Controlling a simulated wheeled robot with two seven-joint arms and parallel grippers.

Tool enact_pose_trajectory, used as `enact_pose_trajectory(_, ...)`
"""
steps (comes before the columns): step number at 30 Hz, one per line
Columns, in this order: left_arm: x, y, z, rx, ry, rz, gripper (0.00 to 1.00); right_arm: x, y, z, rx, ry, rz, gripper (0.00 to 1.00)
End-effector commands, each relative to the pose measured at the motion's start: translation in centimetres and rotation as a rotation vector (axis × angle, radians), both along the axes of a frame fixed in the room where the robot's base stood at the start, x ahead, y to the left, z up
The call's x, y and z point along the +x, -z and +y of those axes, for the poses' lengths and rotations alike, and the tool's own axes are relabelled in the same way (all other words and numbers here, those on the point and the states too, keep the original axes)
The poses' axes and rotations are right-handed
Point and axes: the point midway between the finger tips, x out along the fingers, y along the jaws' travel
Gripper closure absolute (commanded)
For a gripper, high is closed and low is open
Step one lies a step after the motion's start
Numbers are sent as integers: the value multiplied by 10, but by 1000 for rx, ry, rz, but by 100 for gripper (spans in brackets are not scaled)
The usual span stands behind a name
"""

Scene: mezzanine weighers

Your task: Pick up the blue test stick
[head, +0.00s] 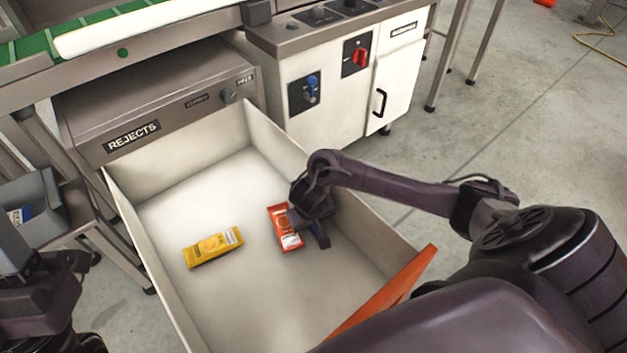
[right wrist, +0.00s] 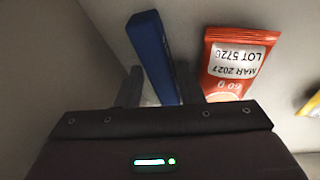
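The blue test stick (right wrist: 152,50) is a long, narrow blue bar in the right wrist view. It is inside the white rejects drawer (head: 185,307). My right gripper (head: 318,238) reaches down into the drawer near its right wall. In the right wrist view its fingers (right wrist: 158,88) are apart, one on each side of the stick's near end, with a gap visible on the left. In the head view the gripper and arm hide most or all of the stick. My left gripper (head: 40,285) is at the lower left edge; its fingers are not clear.
An orange sachet (head: 284,228) lies close beside my right gripper and shows in the right wrist view (right wrist: 235,66). A yellow sachet (head: 213,247) lies further left in the drawer. The drawer has high walls and an orange front (head: 385,300). A grey bin (head: 38,205) stands at left.

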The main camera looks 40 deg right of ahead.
Motion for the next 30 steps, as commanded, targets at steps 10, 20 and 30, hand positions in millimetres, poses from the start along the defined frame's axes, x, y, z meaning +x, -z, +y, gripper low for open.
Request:
enact_pose_trajectory(10,-7,-4,3,-17,0,-41,45,0,1,1,0,0,-1,66)
enact_pose_trajectory(20,-7,-4,3,-15,1,-39,45,0,1,1,0,1,-1,100)
enact_pose_trajectory(30,2,0,0,3,-1,9,45,1,-1,-1,0,1,0,100)
